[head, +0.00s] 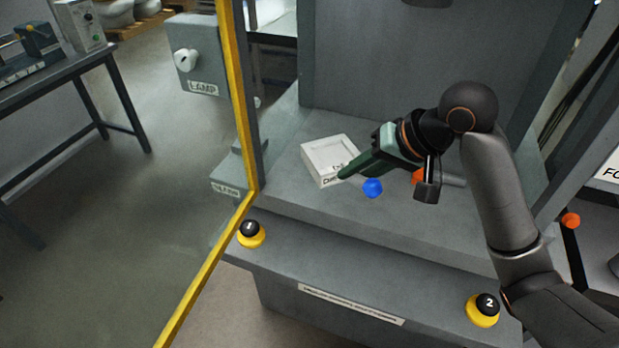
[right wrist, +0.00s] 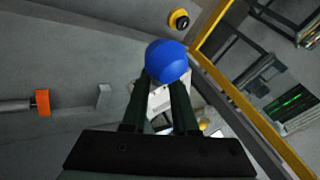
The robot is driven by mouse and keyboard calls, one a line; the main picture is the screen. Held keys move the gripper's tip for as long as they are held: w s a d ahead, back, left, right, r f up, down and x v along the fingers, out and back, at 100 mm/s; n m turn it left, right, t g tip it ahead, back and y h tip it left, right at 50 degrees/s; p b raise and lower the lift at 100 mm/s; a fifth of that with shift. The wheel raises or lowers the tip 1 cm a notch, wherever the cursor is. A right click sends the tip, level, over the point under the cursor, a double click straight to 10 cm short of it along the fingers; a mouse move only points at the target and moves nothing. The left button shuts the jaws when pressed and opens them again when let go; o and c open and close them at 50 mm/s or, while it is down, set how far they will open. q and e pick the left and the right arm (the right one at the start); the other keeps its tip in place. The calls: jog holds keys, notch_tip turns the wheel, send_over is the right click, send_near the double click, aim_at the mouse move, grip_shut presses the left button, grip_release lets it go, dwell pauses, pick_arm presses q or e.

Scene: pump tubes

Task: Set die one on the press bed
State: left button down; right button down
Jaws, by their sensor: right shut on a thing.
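A white, square, tray-like die (head: 326,158) with a raised rim and a partly readable label is at the left of the grey press bed (head: 420,224) in the head view. My right gripper (head: 345,174) reaches in from the right and is shut on the near right side of the die. I cannot tell whether the die touches the bed or hangs just above it. In the right wrist view the white die (right wrist: 156,103) shows between the fingers, and a blue knob (right wrist: 167,61) hides the fingertips. My left gripper is not in view.
The blue knob (head: 372,187) and an orange-ended rod (head: 418,176) are close to my right gripper. A yellow frame (head: 233,100) stands along the left of the press. Yellow-based buttons (head: 251,235) (head: 482,311) sit on the front. The bed right of the die is partly clear.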

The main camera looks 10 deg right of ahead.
aim_at(351, 149)
jog(key=shift+r, duration=0.2)
jog(key=shift+w+f, duration=0.1)
jog(key=shift+w, duration=0.15)
jog(key=w+f, duration=0.1)
jog(key=w, duration=0.2)
jog(key=w+f, duration=0.1)
jog(key=w, duration=0.1)
jog(key=w+f, duration=0.1)
jog(key=w, duration=0.2)
jog(key=shift+w+d+f, duration=0.25)
jog(key=shift+w+f, duration=0.05)
jog(key=shift+f, duration=0.1)
jog(key=w+f, duration=0.2)
jog(key=w+f+b, duration=0.1)
jog(key=w+f, duration=0.1)
jog(key=f, duration=0.1)
jog(key=shift+w+d, duration=0.1)
jog(key=shift+d, duration=0.05)
jog(key=shift+w+f, duration=0.3)
jog(key=shift+f, duration=1.6)
jog(key=shift+f, duration=0.15)
jog(key=c, duration=0.7)
grip_release()
jog(key=shift+s+f, duration=0.1)
jog(key=shift+f, duration=0.1)
